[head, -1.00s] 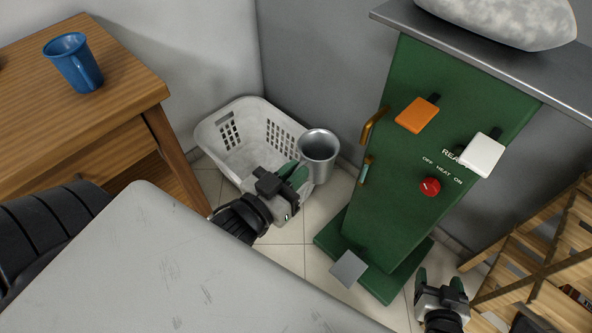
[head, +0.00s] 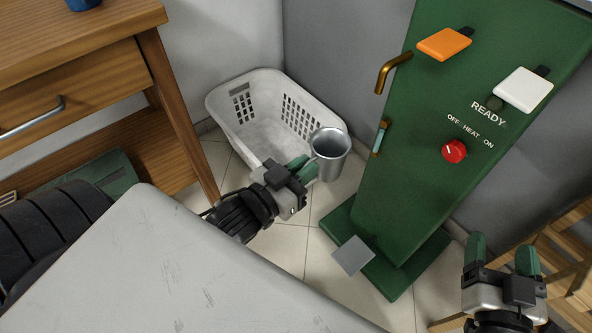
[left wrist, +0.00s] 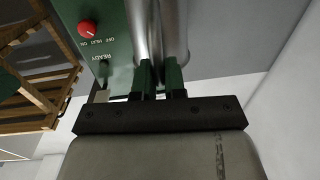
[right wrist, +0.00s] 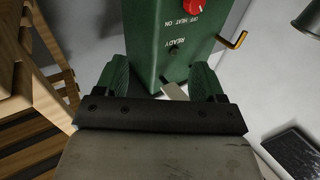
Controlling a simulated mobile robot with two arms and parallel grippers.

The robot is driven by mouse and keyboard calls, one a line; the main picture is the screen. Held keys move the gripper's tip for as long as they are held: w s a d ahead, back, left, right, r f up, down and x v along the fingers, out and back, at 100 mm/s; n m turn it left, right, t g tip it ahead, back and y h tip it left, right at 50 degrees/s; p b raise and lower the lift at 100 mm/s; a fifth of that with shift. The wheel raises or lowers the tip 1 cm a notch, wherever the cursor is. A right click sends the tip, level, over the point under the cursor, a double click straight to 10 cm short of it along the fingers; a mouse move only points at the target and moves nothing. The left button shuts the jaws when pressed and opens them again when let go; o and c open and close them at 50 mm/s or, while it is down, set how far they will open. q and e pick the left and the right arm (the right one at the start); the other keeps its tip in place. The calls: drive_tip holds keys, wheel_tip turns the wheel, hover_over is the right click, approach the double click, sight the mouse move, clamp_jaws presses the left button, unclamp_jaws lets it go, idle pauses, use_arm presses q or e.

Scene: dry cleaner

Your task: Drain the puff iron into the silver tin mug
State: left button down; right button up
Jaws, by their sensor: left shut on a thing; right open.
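My right gripper (head: 502,255) is open and empty in front of the cabinet's lower right.
A white laundry basket (head: 225,110) is on the floor behind the mug. The cabinet has a red knob (head: 454,151) and a grey pedal (head: 353,256). A wooden rack (head: 560,250) is at right.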

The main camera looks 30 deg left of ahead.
sight(347, 135)
use_arm(q)
drive_tip(key=w, duration=0.2)
drive_tip(key=w+d+r, duration=0.1)
drive_tip(key=w, duration=0.1)
drive_tip(key=w+d+r, duration=0.1)
drive_tip(key=w, duration=0.1)
drive_tip(key=shift+w+d+r+p, duration=0.1)
drive_tip(key=shift+w+d+p, duration=0.1)
drive_tip(key=shift+w+p, duration=0.1)
drive_tip(key=w, duration=0.1)
drive_tip(key=w+d+p, duration=0.1)
drive_tip(key=w+r+p, duration=0.1)
drive_tip(key=shift+w+d, duration=0.15)
drive_tip(key=shift+w, duration=0.05)
drive_tip(key=shift+w+d+r, duration=0.1)
drive_tip(key=shift+w+d, duration=0.05)
drive_tip(key=shift+w, duration=0.3)
use_arm(e)
drive_tip(key=s+d+f+g+h, duration=0.2)
drive_tip(key=s+f+g, duration=0.3)
drive_tip(key=f+g, duration=0.3)
drive_tip(key=shift+d+f+h, duration=0.2)
drive_tip(key=shift+d+h, duration=0.1)
drive_tip(key=shift+d, duration=0.2)
